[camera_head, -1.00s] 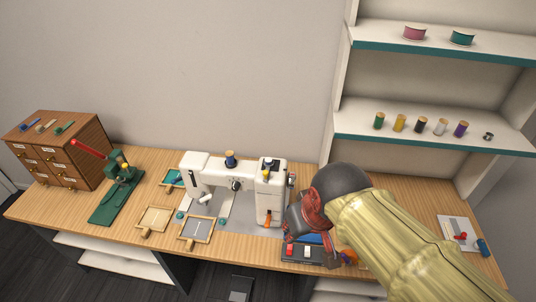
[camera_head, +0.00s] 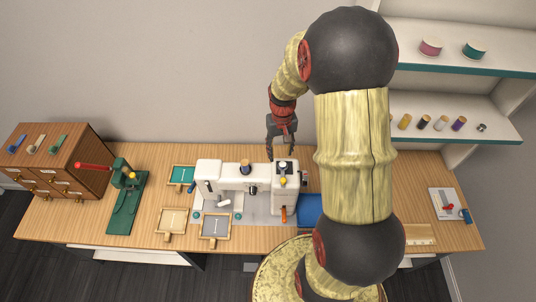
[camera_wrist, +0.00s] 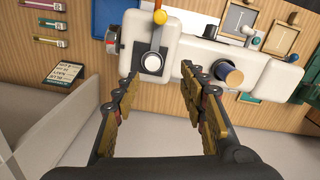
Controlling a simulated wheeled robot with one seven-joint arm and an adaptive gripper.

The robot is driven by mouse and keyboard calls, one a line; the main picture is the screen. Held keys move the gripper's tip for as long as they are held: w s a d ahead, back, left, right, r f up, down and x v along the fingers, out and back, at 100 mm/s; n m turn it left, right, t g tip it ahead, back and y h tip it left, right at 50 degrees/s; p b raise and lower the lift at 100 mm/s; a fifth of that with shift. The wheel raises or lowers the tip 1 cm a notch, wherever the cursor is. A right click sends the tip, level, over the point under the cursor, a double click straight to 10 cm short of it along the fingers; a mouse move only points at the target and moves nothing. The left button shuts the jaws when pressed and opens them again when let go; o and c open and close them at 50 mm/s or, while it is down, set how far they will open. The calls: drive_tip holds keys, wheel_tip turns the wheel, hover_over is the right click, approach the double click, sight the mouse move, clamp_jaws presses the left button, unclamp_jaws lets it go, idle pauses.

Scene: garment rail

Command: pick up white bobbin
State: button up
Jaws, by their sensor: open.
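The white bobbin (camera_head: 283,166) sits on a dark plate on top of the right end of the white sewing machine (camera_head: 208,172). My gripper (camera_head: 282,154) is above and behind that end of the machine in the head view. In the wrist view my gripper (camera_wrist: 160,80) is open and empty, its fingers on either side of the line to the bobbin, with a gap to it.
A blue thread spool (camera_wrist: 226,73) stands on the machine near my right finger in the wrist view. Several thread spools stand on the shelf (camera_head: 497,144) at right. A green press (camera_head: 125,203) and wooden drawers (camera_head: 83,160) are at left. My arm hides the table's right-middle.

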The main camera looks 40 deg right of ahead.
sight(283, 164)
drive_tip(key=shift+d+f, duration=0.1)
drive_tip(key=shift+f, duration=0.05)
drive_tip(key=f, duration=0.2)
drive_tip(key=f+p, duration=0.1)
drive_tip(key=f, duration=0.1)
drive_tip(key=d+f, duration=0.1)
drive_tip(key=f, duration=0.1)
drive_tip(key=shift+s+f, duration=0.2)
drive_tip(key=shift+s, duration=0.2)
drive_tip(key=shift+w+f, duration=0.15)
drive_tip(key=shift+f, duration=0.2)
drive_tip(key=shift+c, duration=1.3)
drive_tip(key=c, duration=0.6)
drive_tip(key=shift+r, duration=0.1)
